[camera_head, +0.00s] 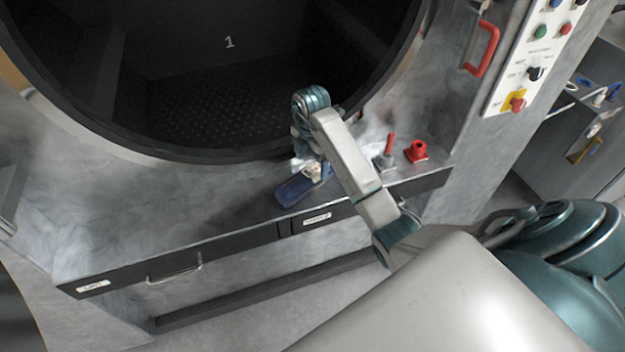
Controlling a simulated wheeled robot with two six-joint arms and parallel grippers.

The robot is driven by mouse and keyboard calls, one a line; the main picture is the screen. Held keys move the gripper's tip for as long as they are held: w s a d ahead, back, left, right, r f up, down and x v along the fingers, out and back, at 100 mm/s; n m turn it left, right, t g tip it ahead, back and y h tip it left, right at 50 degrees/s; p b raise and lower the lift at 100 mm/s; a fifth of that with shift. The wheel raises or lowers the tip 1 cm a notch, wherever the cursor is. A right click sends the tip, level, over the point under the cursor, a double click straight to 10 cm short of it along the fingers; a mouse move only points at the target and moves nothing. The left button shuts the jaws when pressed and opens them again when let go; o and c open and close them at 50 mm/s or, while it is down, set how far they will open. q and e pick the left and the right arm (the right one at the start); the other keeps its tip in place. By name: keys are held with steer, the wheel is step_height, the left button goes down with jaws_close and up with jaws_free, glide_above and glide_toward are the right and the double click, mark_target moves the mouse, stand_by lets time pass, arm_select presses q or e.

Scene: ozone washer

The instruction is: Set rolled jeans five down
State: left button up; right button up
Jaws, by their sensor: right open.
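The rolled jeans (292,191), a small dark-blue roll, lie on the grey front ledge (225,222) of the washer, below the round opening. My right gripper (313,172) points down at the right end of the roll and is open. Its fingers are small and partly hidden by my wrist, so I cannot tell whether they touch the roll. My right arm reaches in from the lower right and hides the ledge just right of the roll. My left gripper is not in view.
The washer's dark drum (215,75), marked 1, opens behind the ledge. A red knob (416,151) and a red-handled lever (389,148) stand on the ledge right of my arm. A button panel (535,55) and red handle (483,47) are at upper right. The left ledge is clear.

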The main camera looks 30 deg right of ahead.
mark_target(312, 170)
steer(key=f+b, duration=0.2)
steer(key=f, duration=0.1)
steer(key=f+b, duration=0.1)
steer(key=shift+s+f, duration=0.25)
steer(key=shift+f, duration=0.15)
steer(key=shift+r, duration=0.1)
steer(key=c, duration=1.3)
